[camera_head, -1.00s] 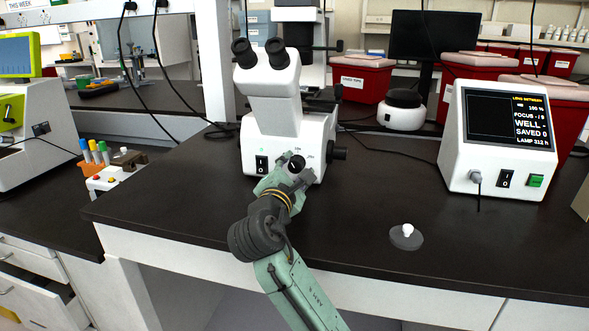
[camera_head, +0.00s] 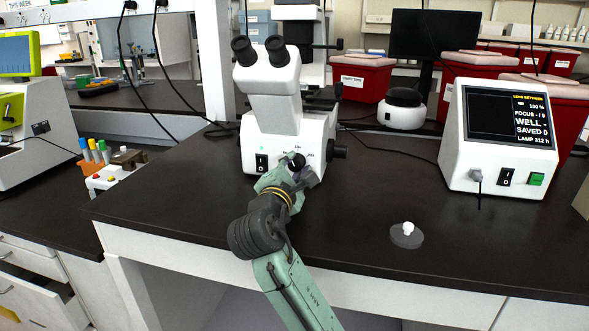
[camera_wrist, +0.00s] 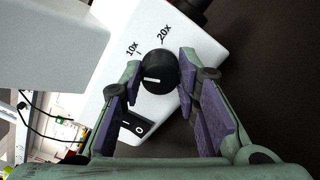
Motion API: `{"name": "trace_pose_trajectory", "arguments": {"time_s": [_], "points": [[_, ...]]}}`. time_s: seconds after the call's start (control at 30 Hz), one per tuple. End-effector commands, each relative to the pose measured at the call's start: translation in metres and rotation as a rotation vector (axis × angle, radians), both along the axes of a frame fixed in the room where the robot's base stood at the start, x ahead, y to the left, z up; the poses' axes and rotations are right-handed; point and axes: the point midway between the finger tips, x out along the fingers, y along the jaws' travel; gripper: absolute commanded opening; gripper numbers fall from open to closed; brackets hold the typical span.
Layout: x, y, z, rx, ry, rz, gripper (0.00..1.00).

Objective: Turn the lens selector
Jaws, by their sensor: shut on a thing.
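The lens selector is a round black knob (camera_wrist: 158,72) with a white line, on the white front of the microscope (camera_head: 274,110). The marks 10x and 20x are printed beside it in the wrist view. My gripper (camera_wrist: 160,66) has one finger on each side of the knob and is shut on it. In the head view my gripper (camera_head: 291,171) is at the lower front of the microscope and partly covers the labels. The display (camera_head: 505,118) appears to read LENS BETWEEN.
A black-and-white rocker switch (camera_wrist: 138,124) sits close to my left finger in the wrist view. A grey disc with a white knob (camera_head: 407,235) lies on the dark bench to the right. The bench between it and the microscope is clear.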

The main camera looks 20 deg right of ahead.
Motion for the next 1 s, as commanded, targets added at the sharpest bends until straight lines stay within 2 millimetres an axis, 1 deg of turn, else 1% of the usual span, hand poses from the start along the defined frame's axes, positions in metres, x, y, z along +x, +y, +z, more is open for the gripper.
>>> {"name": "trace_pose_trajectory", "arguments": {"time_s": [0.2, 0.5, 0.7, 1.0], "points": [[0.0003, 0.0008, -0.0024, 0.128, -0.084, 0.002, 0.01], [0.0000, 0.0001, -0.0022, 0.271, -0.181, 0.000, 0.01], [-0.0003, -0.0002, -0.0019, 0.321, -0.215, -0.001, 0.01], [-0.0005, -0.0007, -0.0018, 0.336, -0.225, -0.001, 0.01]]}}
